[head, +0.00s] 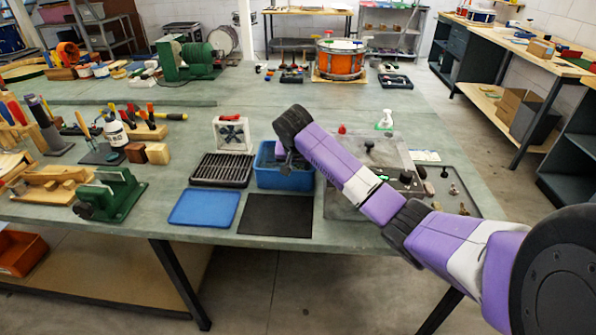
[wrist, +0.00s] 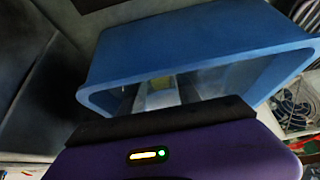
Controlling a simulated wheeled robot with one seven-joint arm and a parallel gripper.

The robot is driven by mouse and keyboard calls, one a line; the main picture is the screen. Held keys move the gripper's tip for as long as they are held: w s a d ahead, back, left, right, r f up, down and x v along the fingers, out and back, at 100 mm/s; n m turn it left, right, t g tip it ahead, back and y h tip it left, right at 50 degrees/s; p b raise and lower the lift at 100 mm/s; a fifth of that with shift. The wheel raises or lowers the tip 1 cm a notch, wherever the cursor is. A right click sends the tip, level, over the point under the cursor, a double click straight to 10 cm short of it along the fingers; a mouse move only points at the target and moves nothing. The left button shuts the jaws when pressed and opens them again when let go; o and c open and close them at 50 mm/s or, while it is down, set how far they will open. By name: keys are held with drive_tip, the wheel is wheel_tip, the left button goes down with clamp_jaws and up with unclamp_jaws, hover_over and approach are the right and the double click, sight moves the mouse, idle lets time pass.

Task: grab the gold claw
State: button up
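My gripper (head: 287,160) is low at the blue bin (head: 284,179), with its end partly hidden by the bin and my own arm. The wrist view shows the blue bin (wrist: 200,45) close up, with my purple gripper body at the bottom of the picture. I cannot pick out a gold claw for certain. Small brassy parts (head: 454,190) lie in the dark tray at right.
A black slotted tray (head: 221,170) stands left of the bin, and a fan in a white frame (head: 232,134) behind it. A blue mat (head: 204,207) and a black mat (head: 276,215) lie in front. A grey panel (head: 345,205) is to the right, under my arm.

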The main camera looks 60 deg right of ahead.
clamp_jaws()
